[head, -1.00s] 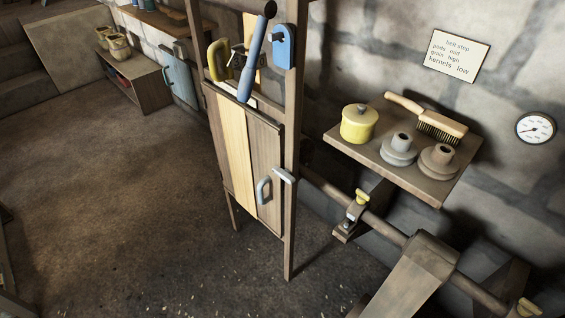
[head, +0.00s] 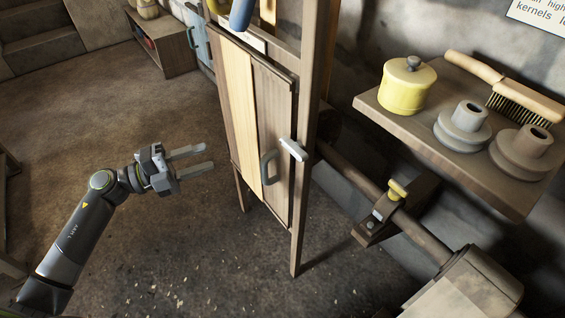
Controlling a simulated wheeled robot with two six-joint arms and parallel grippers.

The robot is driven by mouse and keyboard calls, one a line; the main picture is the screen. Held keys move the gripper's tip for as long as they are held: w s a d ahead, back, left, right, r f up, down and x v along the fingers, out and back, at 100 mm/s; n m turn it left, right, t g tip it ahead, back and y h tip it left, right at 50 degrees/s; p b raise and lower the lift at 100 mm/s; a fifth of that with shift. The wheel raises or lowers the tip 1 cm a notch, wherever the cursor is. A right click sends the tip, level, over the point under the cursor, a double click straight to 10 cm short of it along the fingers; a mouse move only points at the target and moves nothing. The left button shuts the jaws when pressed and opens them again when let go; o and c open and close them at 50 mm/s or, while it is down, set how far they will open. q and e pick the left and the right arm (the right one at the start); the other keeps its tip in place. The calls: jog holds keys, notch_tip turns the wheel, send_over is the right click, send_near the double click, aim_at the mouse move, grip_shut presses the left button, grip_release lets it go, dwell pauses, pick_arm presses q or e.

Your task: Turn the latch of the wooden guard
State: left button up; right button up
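The wooden guard (head: 240,120) is an upright panel of planks, one paler than the others, set in a post frame. The latch (head: 292,150) is a small pale bar near the panel's right edge, lying tilted across the edge and the post. My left gripper (head: 210,158) is in the head view, left of the guard, pointing right. Its two fingers are apart with nothing between them, and it appears clear of the guard, the handle and the latch. My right gripper is not in view.
A wall shelf (head: 400,125) at right holds a yellow pot (head: 407,86), a brush (head: 505,88) and two grey stepped pulleys (head: 462,127). A shaft (head: 415,233) with a yellow-topped bearing (head: 397,190) runs below. The floor left of the guard is open.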

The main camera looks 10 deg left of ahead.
pick_arm(q)
jog(key=s+d+m+g, duration=0.2)
send_near(288, 149)
jog(key=shift+m, duration=0.3)
jog(key=x, duration=0.9)
jog(key=shift+a, duration=0.1)
jog(key=shift+c, duration=0.5)
grip_shut()
